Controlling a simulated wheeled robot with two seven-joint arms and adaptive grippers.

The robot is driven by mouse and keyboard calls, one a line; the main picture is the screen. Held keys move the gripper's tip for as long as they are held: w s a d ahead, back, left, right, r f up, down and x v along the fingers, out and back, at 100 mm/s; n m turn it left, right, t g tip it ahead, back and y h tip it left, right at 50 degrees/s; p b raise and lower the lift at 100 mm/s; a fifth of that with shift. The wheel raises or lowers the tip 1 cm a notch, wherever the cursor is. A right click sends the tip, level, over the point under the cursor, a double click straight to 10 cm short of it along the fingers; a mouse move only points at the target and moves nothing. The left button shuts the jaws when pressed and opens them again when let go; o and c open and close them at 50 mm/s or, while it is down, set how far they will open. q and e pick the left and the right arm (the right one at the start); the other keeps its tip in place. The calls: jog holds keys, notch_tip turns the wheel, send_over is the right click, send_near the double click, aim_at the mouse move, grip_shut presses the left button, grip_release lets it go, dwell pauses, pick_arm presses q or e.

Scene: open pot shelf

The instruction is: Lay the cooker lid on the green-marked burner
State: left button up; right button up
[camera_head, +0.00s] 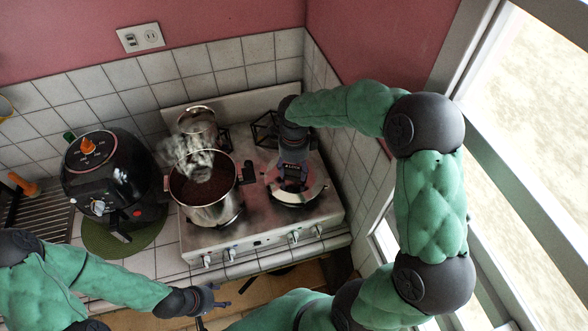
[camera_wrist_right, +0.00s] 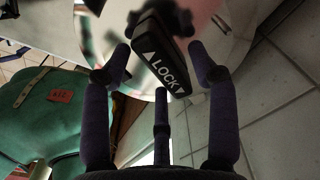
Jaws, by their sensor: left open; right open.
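The cooker lid (camera_head: 316,193), a shiny round disc, lies over the front-right part of the stove. My right gripper (camera_head: 293,176) is right above it and covers much of it. In the right wrist view, the lid's black handle (camera_wrist_right: 160,66), lettered LOCK, sits between the spread fingers of my right gripper (camera_wrist_right: 160,78). The fingers are open, with gaps at the sides. No green burner mark is clear in view. My left gripper (camera_head: 208,299) is open and empty, low in front of the stove.
An open steel pot (camera_head: 213,212) with dark contents steams at the stove's front left. A smaller pot (camera_head: 197,120) stands behind it. A bare back-right burner (camera_head: 264,128) shows beside my right arm. A black air fryer (camera_head: 108,175) stands left on a green mat (camera_head: 100,240).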

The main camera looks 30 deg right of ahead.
notch_tip(320, 180, up, 11)
dwell(0.4)
jog(key=shift+f, duration=0.1)
